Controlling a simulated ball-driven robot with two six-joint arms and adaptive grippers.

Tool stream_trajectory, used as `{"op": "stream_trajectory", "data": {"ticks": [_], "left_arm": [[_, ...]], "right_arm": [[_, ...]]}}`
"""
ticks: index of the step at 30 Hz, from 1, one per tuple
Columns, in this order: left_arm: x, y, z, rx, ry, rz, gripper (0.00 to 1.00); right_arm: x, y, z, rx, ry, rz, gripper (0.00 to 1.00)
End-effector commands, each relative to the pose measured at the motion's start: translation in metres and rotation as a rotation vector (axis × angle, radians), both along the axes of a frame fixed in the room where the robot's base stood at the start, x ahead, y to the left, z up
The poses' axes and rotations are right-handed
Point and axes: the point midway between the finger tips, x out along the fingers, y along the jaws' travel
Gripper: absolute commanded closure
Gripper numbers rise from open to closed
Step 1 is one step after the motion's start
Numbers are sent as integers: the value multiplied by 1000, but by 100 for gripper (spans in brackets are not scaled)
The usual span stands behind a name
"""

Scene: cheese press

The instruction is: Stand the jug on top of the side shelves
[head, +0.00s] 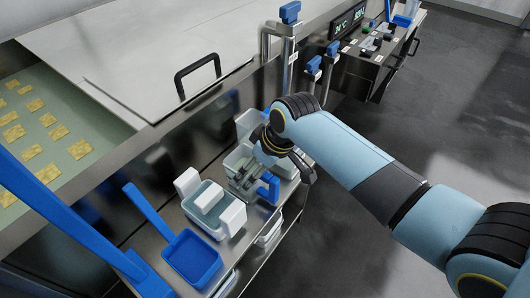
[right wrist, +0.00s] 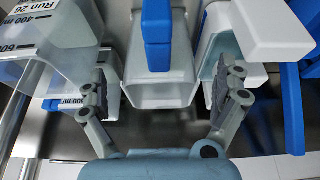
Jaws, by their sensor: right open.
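A pale jug with a blue handle (head: 268,188) appears to stand on the top of the steel side shelves (head: 250,243). In the right wrist view its blue handle (right wrist: 157,35) and pale body (right wrist: 160,92) lie between and beyond my fingers. My right gripper (head: 270,172) is over the shelf top at the jug, partly hiding it. It also shows in the right wrist view (right wrist: 166,78), fingers spread wide, with gaps on both sides of the jug. A clear vessel marked in ml (right wrist: 40,30) is at the left there. My left gripper is not in view.
A tub with white blocks (head: 207,203) and a blue scoop (head: 192,257) share the shelf top. Pale bins (head: 250,122) are behind the gripper. A steel vat with a lid (head: 130,60) borders the left; dark floor (head: 450,110) is clear at right.

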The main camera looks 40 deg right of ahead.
Motion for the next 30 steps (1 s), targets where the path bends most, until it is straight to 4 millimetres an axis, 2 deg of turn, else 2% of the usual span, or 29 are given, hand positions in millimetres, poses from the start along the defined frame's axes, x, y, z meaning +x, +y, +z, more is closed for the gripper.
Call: {"op": "stream_trajectory", "data": {"ticks": [1, 3, 9, 15, 20, 23, 26, 27, 29, 30], "left_arm": [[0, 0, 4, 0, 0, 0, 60], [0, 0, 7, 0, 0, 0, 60], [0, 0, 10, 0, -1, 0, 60], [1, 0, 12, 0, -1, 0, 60], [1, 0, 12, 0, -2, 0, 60], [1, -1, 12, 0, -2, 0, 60], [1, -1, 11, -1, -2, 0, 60], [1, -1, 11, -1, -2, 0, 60], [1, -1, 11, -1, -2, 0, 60], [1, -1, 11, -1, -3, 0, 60]], "right_arm": [[-4, -2, 14, -1, -4, 0, 0], [-10, -4, 29, -2, -3, 1, 0], [-25, -10, 65, -2, -2, 1, 0], [-31, -11, 81, 0, 0, 0, 0], [-34, -12, 76, -1, 6, -6, 0], [-43, -18, 44, -6, 33, -40, 0], [-69, -29, -19, -20, 79, -108, 0], [-87, -35, -50, -29, 101, -140, 0], [-122, -44, -97, -48, 134, -185, 0], [-148, -50, -126, -61, 154, -213, 0]]}}
